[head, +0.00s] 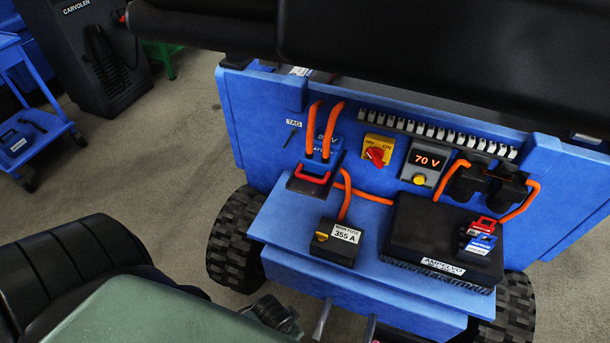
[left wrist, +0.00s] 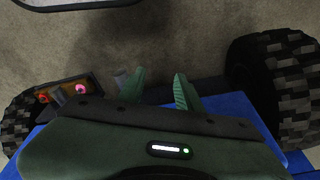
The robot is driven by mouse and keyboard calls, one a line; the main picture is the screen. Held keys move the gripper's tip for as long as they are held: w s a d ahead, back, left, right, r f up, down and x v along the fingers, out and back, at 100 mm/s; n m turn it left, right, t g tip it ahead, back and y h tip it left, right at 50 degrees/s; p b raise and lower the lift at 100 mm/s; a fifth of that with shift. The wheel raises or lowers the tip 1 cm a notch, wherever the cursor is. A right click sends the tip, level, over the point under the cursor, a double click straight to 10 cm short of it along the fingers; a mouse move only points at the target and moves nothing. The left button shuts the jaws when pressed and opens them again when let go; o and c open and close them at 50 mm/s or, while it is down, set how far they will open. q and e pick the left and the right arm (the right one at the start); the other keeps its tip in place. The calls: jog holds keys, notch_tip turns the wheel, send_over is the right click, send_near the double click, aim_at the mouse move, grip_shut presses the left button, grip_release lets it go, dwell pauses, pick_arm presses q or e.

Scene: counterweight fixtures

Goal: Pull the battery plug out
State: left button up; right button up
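The battery plug (head: 314,178) is a dark block with a red handle, low on the left of the blue panel, with two orange cables looping above it. A blue label (head: 329,141), partly hidden by the cables, sits just behind. The plug appears seated against the panel. The green arm at the bottom left of the head view is my left one. In the left wrist view, my left gripper (left wrist: 160,90) has its two green fingers apart with nothing between them, over the floor beside the blue vehicle. The plug is not in that view. My right gripper is not in view.
A main fuse box (head: 337,241) and a black charger unit (head: 428,235) sit on the blue ledge. A red switch (head: 376,154) and a 70 V display (head: 427,160) are on the panel. Black tyres (head: 236,240) flank the ledge. A blue cart (head: 32,130) stands far left.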

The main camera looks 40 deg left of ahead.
pick_arm(q)
jog(key=w+a+r+m+t+y+b, duration=0.15)
jog(key=w+r+t, duration=0.25)
jog(key=w+r, duration=0.5)
jog(key=w+a+r+m+t, duration=0.1)
jog(key=w+r+m+t, duration=0.4)
jog(key=r, duration=0.8)
jog(key=w+a+r+m+t+b, duration=0.1)
jog(key=w+a+r+t, duration=0.1)
jog(key=w+r, duration=0.75)
jog(key=w+d+r+m+t+h, duration=0.15)
jog(key=d+r+m+h, duration=0.35)
jog(key=r+m+h, duration=0.5)
jog(key=w+d+r+m+t+h, duration=0.1)
jog(key=w+d+r+m+h, duration=0.45)
jog(key=m, duration=0.85)
jog(key=m+g+y, duration=1)
jog(key=m+g, duration=0.3)
jog(key=m, duration=0.5)
send_near(308, 177)
jog(key=x, duration=0.8)
jog(key=shift+p, duration=0.4)
